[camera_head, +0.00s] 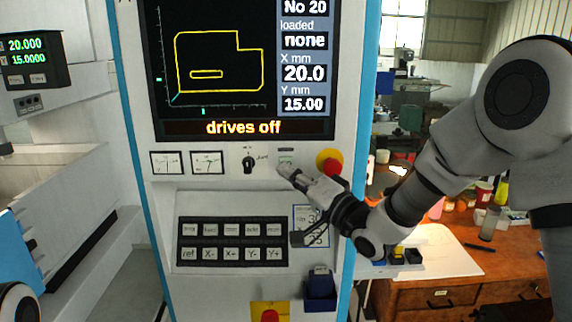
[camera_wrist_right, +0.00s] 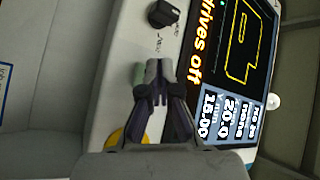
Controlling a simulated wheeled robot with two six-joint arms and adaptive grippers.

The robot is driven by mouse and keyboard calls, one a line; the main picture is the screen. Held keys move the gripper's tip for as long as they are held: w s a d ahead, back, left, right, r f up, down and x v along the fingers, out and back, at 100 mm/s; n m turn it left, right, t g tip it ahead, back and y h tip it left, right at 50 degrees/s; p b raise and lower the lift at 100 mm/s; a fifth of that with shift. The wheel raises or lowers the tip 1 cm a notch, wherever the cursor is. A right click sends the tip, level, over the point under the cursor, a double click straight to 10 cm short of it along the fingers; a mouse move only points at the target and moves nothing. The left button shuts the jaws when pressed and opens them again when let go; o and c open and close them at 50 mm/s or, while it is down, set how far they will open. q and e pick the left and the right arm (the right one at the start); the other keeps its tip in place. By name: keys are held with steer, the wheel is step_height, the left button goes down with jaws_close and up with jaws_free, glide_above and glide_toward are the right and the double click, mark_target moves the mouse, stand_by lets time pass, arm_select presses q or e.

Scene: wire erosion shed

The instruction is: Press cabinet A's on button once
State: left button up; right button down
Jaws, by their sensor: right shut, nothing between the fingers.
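The cabinet (camera_head: 160,180) is a pale panel with blue side edges, and its screen (camera_head: 215,60) reads "drives off". A small green button (camera_head: 286,159) sits below the screen, left of the red emergency stop (camera_head: 330,160). My right gripper (camera_head: 284,171) is shut and empty, its tips just in front of the green button and partly covering it. In the right wrist view the shut fingertips (camera_wrist_right: 158,70) are beside the green button (camera_wrist_right: 138,76). I cannot tell whether they touch the panel. My left gripper is not in view.
A black rotary knob (camera_head: 248,163) and two dials (camera_head: 207,162) lie left of the button. A black keypad (camera_head: 232,241) is below. Another red button on a yellow plate (camera_head: 269,312) is at the bottom. A wooden desk (camera_head: 480,262) with clutter stands right.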

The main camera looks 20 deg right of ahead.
steer(key=shift+w, duration=0.1)
steer(key=shift+w+d, duration=0.15)
steer(key=shift+w, duration=0.2)
steer(key=shift+w, duration=0.35)
stand_by(0.8)
steer(key=shift+s, duration=0.85)
steer(key=shift+a, duration=0.2)
